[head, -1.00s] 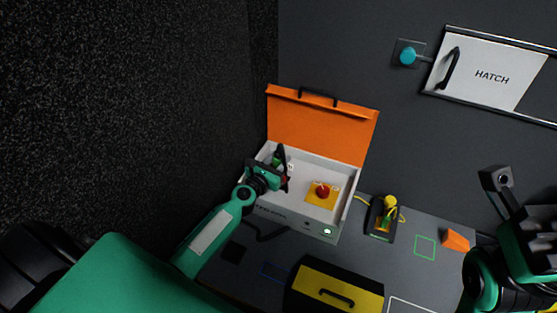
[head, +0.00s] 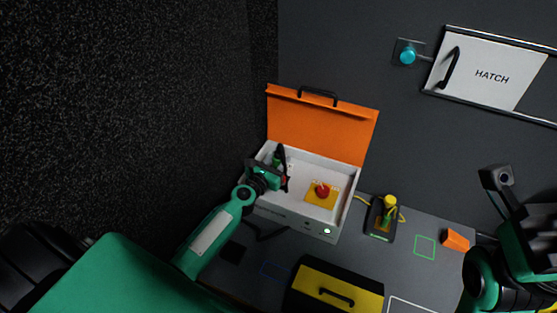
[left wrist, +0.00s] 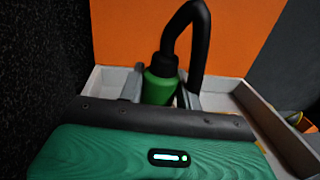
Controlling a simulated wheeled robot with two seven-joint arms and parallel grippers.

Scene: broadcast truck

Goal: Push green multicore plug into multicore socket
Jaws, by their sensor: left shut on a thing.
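The green multicore plug (left wrist: 160,82) has a black cable that arches up from its top in the left wrist view. My left gripper (head: 282,172) is shut on the plug, with one finger on each side of it. In the head view it is inside the left part of an open white case (head: 350,187) with an orange lid (head: 320,130). The plug (head: 277,159) is mostly covered by the gripper there. The multicore socket is hidden from both views, so I cannot tell how the plug sits against it. My right arm's gripper (head: 520,215) is at the right edge, its fingers unclear.
A red button on a yellow plate (head: 313,198) is in the case's right part. A black-and-yellow box (head: 330,292) stands in front. A black holder (head: 380,222) with a yellow-and-green item and an orange wedge (head: 455,240) are to the right. A dark wall rises at left.

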